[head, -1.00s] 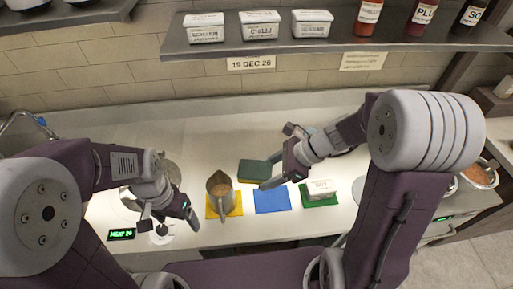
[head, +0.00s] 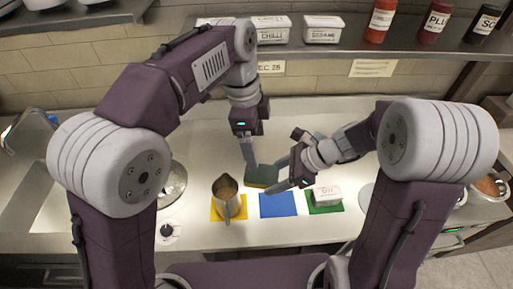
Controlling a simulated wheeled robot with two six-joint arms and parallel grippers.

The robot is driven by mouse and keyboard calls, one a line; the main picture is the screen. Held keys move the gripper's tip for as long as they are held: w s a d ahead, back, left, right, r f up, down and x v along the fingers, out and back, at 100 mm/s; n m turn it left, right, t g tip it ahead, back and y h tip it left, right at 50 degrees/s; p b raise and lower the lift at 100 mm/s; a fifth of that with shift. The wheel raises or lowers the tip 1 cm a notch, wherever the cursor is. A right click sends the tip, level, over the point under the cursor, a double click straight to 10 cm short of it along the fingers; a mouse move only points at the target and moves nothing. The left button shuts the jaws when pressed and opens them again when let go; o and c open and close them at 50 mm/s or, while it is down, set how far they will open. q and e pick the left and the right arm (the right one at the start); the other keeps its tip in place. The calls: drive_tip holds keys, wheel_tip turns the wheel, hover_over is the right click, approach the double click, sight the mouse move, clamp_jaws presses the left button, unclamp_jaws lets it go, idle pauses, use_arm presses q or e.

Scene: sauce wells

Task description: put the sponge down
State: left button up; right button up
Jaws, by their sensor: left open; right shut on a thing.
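The sponge (head: 262,175), dark green on top with a yellowish lower part, is in the middle of the head view, behind the blue mat (head: 279,207). My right gripper (head: 277,176) reaches in from the right and is shut on the sponge's right end. My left gripper (head: 249,158) points down at the sponge's back left side, open. Whether its fingers touch the sponge I cannot tell. Whether the sponge rests on the counter or is held just above it is not clear.
A metal jug (head: 226,190) stands on a yellow mat (head: 215,213). A white labelled tub (head: 327,194) is on a green mat (head: 318,210). The blue mat between them is bare. A shelf (head: 350,48) with tubs and bottles hangs above the counter. The back counter is clear.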

sight(262, 173)
use_arm(q)
drive_tip(key=f, duration=0.3)
drive_tip(key=d+f, duration=0.1)
drive_tip(key=f, duration=0.7)
drive_tip(key=shift+s+d+f, duration=0.15)
drive_tip(key=shift+d, duration=0.15)
drive_tip(key=shift+c, duration=0.4)
drive_tip(key=c, duration=1.3)
drive_tip(key=shift+c, duration=0.9)
use_arm(e)
drive_tip(key=o, duration=1.4)
drive_tip(key=shift+c, duration=0.2)
